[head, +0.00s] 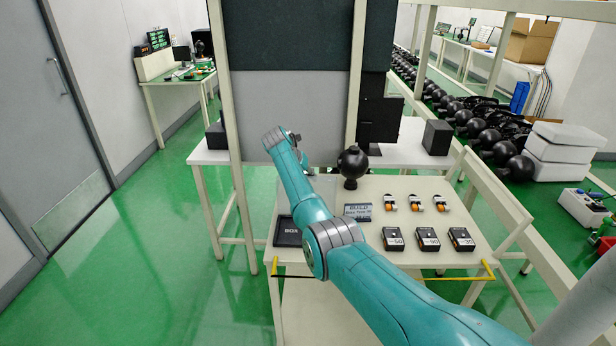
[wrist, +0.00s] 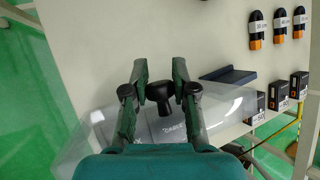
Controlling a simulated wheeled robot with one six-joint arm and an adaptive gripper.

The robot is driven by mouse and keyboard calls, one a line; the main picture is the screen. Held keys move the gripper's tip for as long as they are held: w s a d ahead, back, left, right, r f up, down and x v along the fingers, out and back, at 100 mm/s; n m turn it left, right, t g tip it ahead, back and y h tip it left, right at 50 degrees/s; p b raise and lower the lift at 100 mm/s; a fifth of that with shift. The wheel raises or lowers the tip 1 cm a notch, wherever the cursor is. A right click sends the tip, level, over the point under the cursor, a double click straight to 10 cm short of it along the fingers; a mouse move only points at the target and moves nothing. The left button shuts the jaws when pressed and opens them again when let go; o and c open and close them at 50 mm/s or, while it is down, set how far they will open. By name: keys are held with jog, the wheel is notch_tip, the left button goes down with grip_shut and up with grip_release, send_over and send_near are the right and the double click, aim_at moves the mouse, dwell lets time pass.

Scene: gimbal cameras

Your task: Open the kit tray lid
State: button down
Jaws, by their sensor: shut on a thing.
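The kit tray lid (wrist: 97,122) is a large clear sheet below my fingers in the wrist view, with part of it hidden by my wrist. A black knob (wrist: 161,92) stands up from it. My gripper (wrist: 160,72) has its dark green fingers on both sides of this knob and is shut on it. Lettering shows faintly by the knob. In the head view my gripper (head: 300,150) is over the left part of the table, and the arm hides much there. Whether the lid is raised cannot be told.
A black tray marked BOX (head: 288,231) lies at the table's (head: 390,270) front left. A BUILD sign (head: 357,211), a black ball-shaped object (head: 352,166), orange-and-black parts (head: 415,203) and black boxes (head: 428,239) stand to the right.

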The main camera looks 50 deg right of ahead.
jog(key=shift+w+a+f, duration=0.15)
jog(key=shift+a+f, duration=0.05)
jog(key=shift+a, duration=0.1)
jog(key=c, duration=0.9)
grip_release()
jog(key=shift+c, duration=0.2)
jog(key=shift+d+r, duration=0.1)
jog(key=shift+r, duration=0.1)
jog(key=v, duration=1.1)
jog(key=shift+a+r, duration=0.25)
jog(key=shift+a, duration=0.1)
